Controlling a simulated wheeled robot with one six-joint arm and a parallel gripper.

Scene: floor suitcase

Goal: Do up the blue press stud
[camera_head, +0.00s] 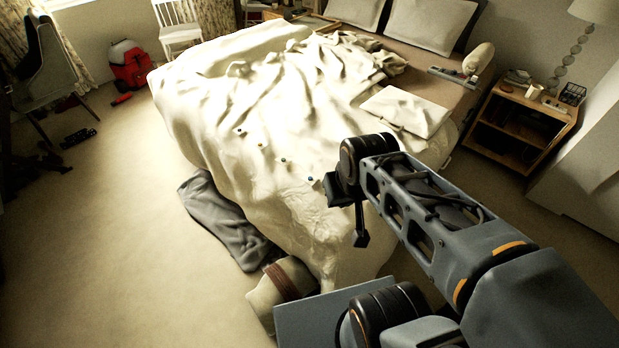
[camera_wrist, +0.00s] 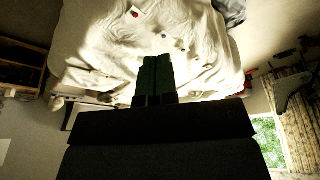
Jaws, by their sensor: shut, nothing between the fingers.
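Several tiny press studs lie in a slanting row on the rumpled cream cover (camera_head: 215,95) of the bed. A dark stud (camera_head: 240,132) is at the far end, then a yellowish stud (camera_head: 262,145), then two bluish studs (camera_head: 283,159); they are too small to tell whether any is done up. My gripper (camera_head: 361,240) is above the near right part of the cover, to the right of the row. In the wrist view its fingers (camera_wrist: 155,72) are together and empty, with a red stud (camera_wrist: 134,14) on the cloth beyond them.
A rolled cream bundle with a brown strap (camera_head: 283,282) lies at the near foot. A bedside table (camera_head: 525,125) stands at right.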

